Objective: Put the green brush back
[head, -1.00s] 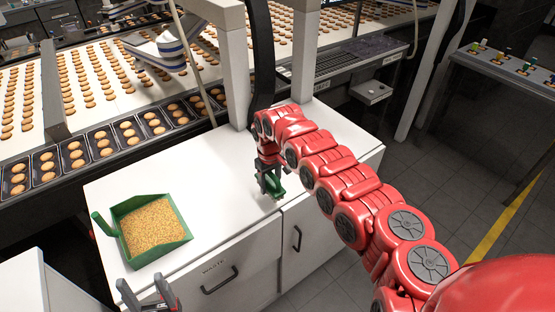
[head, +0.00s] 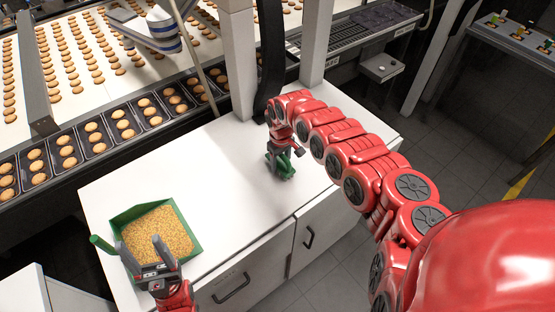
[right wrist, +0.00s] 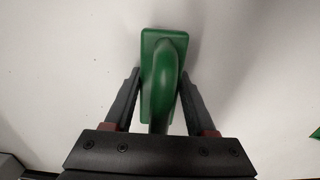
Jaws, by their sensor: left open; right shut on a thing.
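The green brush (head: 284,170) is at the right part of the white counter, upright over its top. My right gripper (head: 277,150) is shut on its handle. In the right wrist view the brush (right wrist: 165,75) sits between the two fingers, with its green block over the white surface. I cannot tell whether the bristles touch the counter. My left gripper (head: 156,250) is open and empty, with its fingers over the near edge of the green dustpan (head: 190,249). The dustpan holds golden crumbs (head: 158,232).
The white counter (head: 225,205) is clear between dustpan and brush. White posts (head: 240,65) and a dark upright stand at its back. Behind runs a conveyor with biscuits and black trays (head: 95,140). A side table (head: 500,70) with small items stands at far right.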

